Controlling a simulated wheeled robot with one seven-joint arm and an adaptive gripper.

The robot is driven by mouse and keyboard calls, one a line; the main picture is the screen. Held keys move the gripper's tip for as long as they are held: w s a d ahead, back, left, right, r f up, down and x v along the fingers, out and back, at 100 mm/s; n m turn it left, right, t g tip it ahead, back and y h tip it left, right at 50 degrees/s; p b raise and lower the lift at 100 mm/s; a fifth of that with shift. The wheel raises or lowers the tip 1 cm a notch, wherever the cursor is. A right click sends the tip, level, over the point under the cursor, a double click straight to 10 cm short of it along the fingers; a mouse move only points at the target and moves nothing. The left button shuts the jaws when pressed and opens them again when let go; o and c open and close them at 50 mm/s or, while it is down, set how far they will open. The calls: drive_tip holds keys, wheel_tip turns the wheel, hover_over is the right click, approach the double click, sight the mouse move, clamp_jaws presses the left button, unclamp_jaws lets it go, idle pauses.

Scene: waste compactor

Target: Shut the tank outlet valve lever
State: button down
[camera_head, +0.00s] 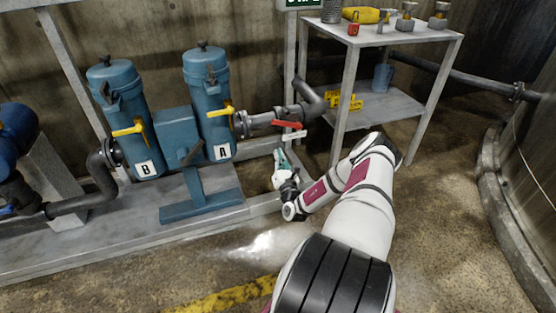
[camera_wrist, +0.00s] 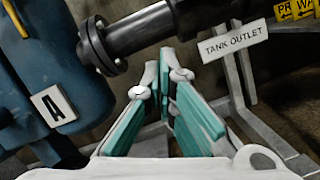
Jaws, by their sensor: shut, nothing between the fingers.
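The red valve lever (camera_head: 287,124) shows in the head view on the grey outlet pipe to the right of filter A. It lies roughly along the pipe. The white tag below it reads TANK OUTLET in the wrist view (camera_wrist: 233,41). The red lever does not show in the wrist view. My gripper (camera_head: 281,158), with green finger pads, is below the lever and tag in the head view, apart from the lever. In the wrist view my gripper (camera_wrist: 166,76) is shut and empty, its fingertips just below the dark pipe (camera_wrist: 140,28).
Blue filters A (camera_head: 210,105) and B (camera_head: 125,115) with yellow levers stand left of the pipe on a grey skid. A metal shelf rack (camera_head: 346,105) stands close on the right. Open floor lies in front of the skid.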

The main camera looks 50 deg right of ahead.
sight(286, 123)
drive_tip(key=w+d+r+b, duration=0.2)
drive_tip(key=w+d+r, duration=0.2)
drive_tip(key=d+r, duration=0.1)
drive_tip(key=shift+b, duration=0.3)
drive_tip(key=shift+r, duration=0.1)
